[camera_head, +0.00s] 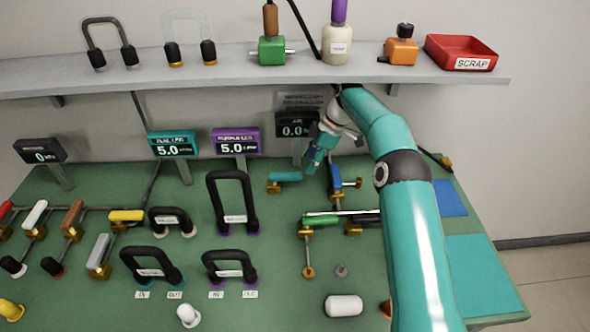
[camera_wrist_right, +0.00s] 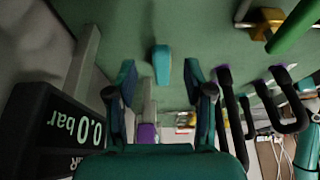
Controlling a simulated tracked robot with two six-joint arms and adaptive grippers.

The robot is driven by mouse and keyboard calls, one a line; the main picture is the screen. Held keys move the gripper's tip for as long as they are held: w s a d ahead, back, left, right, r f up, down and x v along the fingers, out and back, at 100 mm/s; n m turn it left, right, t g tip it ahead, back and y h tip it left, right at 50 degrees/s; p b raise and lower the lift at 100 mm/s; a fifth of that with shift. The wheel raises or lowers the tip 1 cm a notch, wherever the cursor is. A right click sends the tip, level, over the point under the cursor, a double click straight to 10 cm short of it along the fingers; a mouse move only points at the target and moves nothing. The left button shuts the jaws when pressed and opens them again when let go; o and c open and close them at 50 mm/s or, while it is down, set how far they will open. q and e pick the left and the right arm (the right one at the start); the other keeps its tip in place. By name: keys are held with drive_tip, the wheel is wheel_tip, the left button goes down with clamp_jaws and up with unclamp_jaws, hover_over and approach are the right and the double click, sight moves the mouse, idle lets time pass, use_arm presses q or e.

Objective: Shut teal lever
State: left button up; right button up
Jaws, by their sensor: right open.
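The teal lever (camera_head: 286,177) lies level across its brass valve (camera_head: 274,188) on the green bench, left of my right gripper. In the right wrist view the teal lever (camera_wrist_right: 161,65) shows end-on, ahead of and between the spread fingers. My right gripper (camera_head: 314,163) is open and empty at the back of the bench, close to the lever's right end and not visibly touching it. The wrist view also shows the right gripper (camera_wrist_right: 160,85) with a finger on each side. My left gripper is not in view.
A blue lever (camera_head: 335,178) stands just right of the gripper. A pressure display (camera_head: 296,130) reading 0.0 is behind it. A purple-ended black hose loop (camera_head: 213,198) stands to the left, and a green lever (camera_head: 321,219) lies in front. A shelf (camera_head: 230,64) runs above.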

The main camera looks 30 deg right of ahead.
sight(293, 174)
drive_tip(key=a, duration=0.1)
drive_tip(key=w+a, duration=0.1)
drive_tip(key=a, duration=0.1)
drive_tip(key=shift+w+a+f+p, duration=0.15)
drive_tip(key=shift+f+p, duration=0.05)
drive_tip(key=shift+p, duration=0.1)
drive_tip(key=x, duration=0.2)
drive_tip(key=shift+f, duration=0.4)
drive_tip(key=shift+x, duration=0.85)
